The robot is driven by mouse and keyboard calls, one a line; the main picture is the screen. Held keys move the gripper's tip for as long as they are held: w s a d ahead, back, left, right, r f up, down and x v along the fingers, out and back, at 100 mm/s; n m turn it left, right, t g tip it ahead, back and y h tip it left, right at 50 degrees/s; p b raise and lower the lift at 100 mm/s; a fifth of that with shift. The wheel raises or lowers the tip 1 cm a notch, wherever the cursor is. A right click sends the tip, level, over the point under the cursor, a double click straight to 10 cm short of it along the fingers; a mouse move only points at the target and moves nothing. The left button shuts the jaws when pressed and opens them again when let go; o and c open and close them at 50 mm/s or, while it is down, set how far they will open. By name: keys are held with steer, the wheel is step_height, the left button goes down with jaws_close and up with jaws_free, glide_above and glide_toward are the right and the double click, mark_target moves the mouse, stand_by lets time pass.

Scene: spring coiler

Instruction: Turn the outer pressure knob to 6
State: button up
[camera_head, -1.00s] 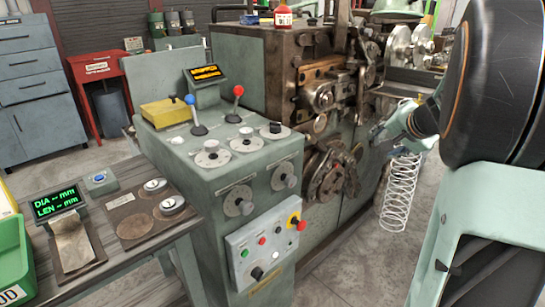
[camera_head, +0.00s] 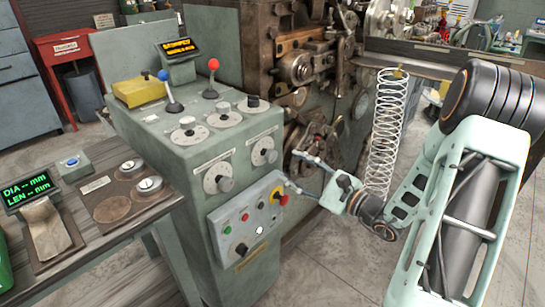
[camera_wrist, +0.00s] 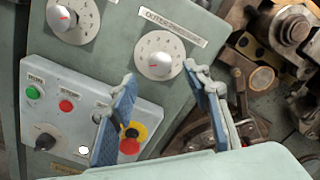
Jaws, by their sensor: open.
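The outer pressure knob is a grey knob on a round white dial (camera_head: 264,151) at the right of the control cabinet's front. In the wrist view the dial (camera_wrist: 160,53) sits under a label reading outer pressure, with a small red mark on the knob. Its exact reading is too small to tell. My gripper (camera_head: 291,170) is open and empty, to the right of the dial and apart from it. In the wrist view my gripper's blue-padded fingers (camera_wrist: 160,78) spread below and to either side of the dial.
A similar dial (camera_head: 217,178) is to the left. Below is a button panel (camera_head: 240,222) with a red emergency stop on yellow (camera_head: 280,197). A tall coil spring (camera_head: 386,125) stands behind my arm. Coiler machinery (camera_head: 305,70) lies to the right of the cabinet.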

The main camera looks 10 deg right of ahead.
mark_target(274, 157)
steer(key=x, duration=0.8)
steer(key=shift+w+a, duration=0.1)
steer(key=shift+a, duration=0.05)
steer(key=c, duration=1.2)
steer(key=shift+o, duration=0.2)
